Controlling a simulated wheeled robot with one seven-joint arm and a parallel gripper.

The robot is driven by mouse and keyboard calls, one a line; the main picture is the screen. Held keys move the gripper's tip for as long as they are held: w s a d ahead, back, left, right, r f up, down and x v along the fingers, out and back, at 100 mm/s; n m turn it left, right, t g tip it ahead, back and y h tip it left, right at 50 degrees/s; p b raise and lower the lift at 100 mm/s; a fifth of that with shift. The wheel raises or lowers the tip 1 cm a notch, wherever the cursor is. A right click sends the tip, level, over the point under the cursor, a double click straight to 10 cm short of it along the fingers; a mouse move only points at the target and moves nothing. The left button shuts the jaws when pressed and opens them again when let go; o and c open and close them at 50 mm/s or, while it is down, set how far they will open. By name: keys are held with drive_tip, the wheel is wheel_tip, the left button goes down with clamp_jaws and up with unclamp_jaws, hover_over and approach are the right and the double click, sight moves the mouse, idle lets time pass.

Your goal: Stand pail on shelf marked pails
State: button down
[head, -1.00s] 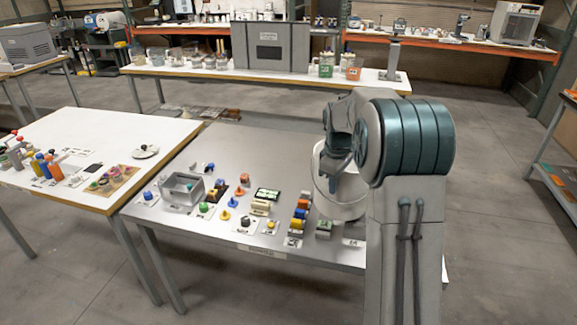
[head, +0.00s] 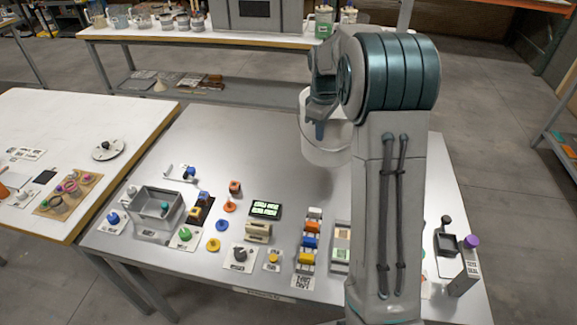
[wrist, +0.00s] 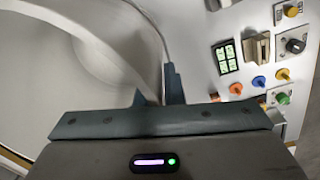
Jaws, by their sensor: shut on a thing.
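The white pail (head: 325,148) hangs over the back right of the grey metal table, partly hidden by my arm. In the wrist view its wide pale side and rim (wrist: 60,75) fill the left. My gripper (head: 320,128) is shut on the pail at its rim or handle; I cannot tell which. In the wrist view the fingers (wrist: 158,88) close around a thin pale edge of it. I cannot make out a shelf marked pails in either view.
The grey table (head: 260,150) holds coloured knobs, a clear box (head: 155,212), a green display (head: 265,210) and a block row. A long bench behind has a lower shelf (head: 250,95) with flat items on its left. A white table (head: 80,120) stands left.

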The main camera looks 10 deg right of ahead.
drive_tip(key=shift+w+a, duration=0.15)
drive_tip(key=s+a+f+p, duration=0.3)
drive_tip(key=s+a+f, duration=0.2)
drive_tip(key=a+f, duration=0.5)
drive_tip(key=shift+f, duration=0.4)
drive_tip(key=shift+a+f, duration=0.1)
drive_tip(key=c, duration=1.5)
unclamp_jaws()
drive_tip(key=shift+s, duration=0.1)
drive_tip(key=shift+c, duration=0.2)
